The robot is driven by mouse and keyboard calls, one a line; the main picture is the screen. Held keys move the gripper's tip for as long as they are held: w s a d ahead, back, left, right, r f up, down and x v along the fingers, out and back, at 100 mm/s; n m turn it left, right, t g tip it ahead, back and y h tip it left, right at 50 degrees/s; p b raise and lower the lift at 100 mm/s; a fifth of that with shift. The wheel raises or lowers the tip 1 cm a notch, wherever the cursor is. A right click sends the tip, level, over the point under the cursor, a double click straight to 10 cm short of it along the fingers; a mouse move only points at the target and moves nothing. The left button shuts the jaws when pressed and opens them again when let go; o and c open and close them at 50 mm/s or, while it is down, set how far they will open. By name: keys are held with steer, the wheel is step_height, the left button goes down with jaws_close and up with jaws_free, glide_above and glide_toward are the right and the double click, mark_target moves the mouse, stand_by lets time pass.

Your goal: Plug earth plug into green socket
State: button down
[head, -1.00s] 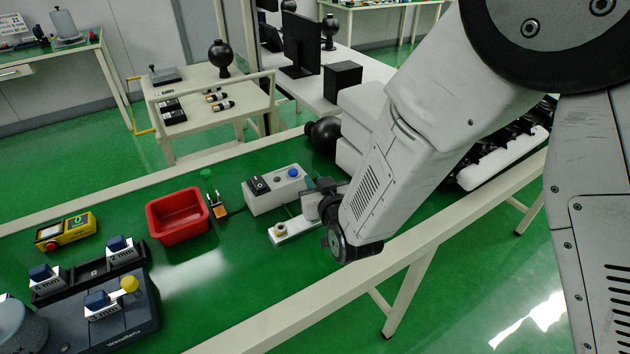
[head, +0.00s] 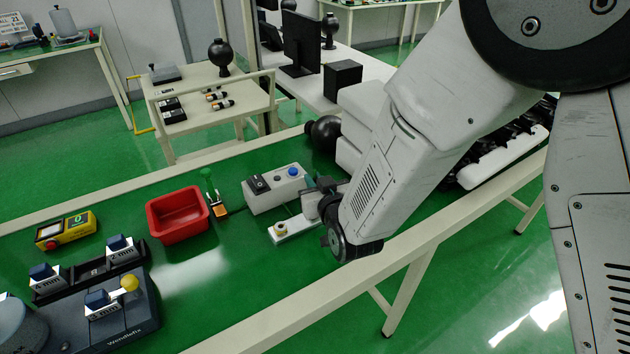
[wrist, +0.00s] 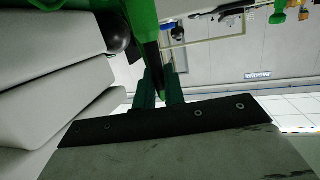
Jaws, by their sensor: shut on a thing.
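My gripper (head: 319,188) is low over the green table, at the right end of a grey control box. In the wrist view its dark teal fingers (wrist: 160,92) are close together, with a thin green and black piece between them. That piece runs up to a bright green body (wrist: 141,14) at the top edge; I take it for the earth plug, but its shape is mostly cut off. In the head view my gripper and arm hide it. I cannot make out a green socket for certain.
The grey control box (head: 262,196) has a black switch and a blue button. A white plate (head: 293,229) with a yellowish knob lies in front of it. The red bin (head: 178,218), yellow device (head: 66,232) and dark fixture (head: 130,318) are left. The front middle table is clear.

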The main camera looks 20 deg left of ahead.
steer(key=shift+f, duration=0.7)
steer(key=shift+f, duration=0.35)
steer(key=shift+f, duration=0.15)
steer(key=c, duration=1.4)
jaws_free()
steer(key=shift+v, duration=3.9)
